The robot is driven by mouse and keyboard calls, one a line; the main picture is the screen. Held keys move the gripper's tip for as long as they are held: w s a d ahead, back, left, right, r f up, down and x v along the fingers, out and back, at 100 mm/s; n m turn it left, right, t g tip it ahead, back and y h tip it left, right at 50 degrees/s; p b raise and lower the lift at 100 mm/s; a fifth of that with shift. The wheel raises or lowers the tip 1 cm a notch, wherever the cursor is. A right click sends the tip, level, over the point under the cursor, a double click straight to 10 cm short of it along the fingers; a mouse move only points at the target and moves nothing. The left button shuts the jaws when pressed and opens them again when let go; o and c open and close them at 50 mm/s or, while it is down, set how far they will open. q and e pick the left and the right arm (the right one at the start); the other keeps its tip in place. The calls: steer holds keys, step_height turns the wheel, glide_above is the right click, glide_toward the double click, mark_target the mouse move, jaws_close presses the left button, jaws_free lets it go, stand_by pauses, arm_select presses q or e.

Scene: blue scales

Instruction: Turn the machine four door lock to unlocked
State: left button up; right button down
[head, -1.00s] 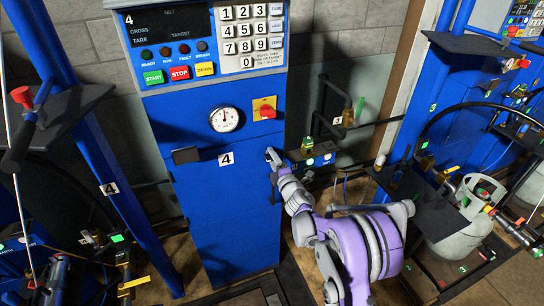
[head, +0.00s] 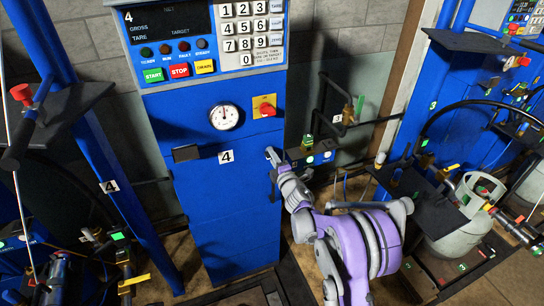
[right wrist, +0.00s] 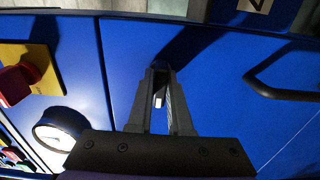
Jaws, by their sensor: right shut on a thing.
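Machine four's blue cabinet (head: 226,215) stands in the middle of the head view, with a "4" label on its door. My right gripper (head: 272,155) is at the upper right edge of that door. In the right wrist view, its fingers (right wrist: 160,88) are shut on a small pale piece, the door lock (right wrist: 158,100), against the blue door. The fingers hide most of the lock, so I cannot tell which way it is turned. My left gripper is not in view.
A red knob on a yellow plate (head: 264,106) and a round gauge (head: 224,117) sit above. A small valve box (head: 312,154) and pipes are close to the right of the gripper.

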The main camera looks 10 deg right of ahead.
steer(key=shift+f+m+b, duration=0.15)
steer(key=shift+m+b, duration=0.15)
steer(key=shift+b, duration=0.05)
steer(key=m+b, duration=0.6)
steer(key=shift+b, duration=0.4)
steer(key=shift+m+b, duration=0.75)
steer(key=shift+m, duration=0.35)
steer(key=m+b, duration=0.3)
steer(key=m, duration=0.1)
steer(key=shift+d+m, duration=0.1)
steer(key=shift+m, duration=0.2)
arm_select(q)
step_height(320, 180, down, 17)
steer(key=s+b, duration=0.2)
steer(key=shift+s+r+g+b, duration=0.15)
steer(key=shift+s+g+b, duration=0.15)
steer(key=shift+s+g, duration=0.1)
arm_select(e)
steer(key=m, duration=0.4)
steer(key=shift+r, duration=0.25)
steer(key=shift+m, duration=0.3)
steer(key=c, duration=0.8)
jaws_free()
steer(key=shift+c, duration=0.2)
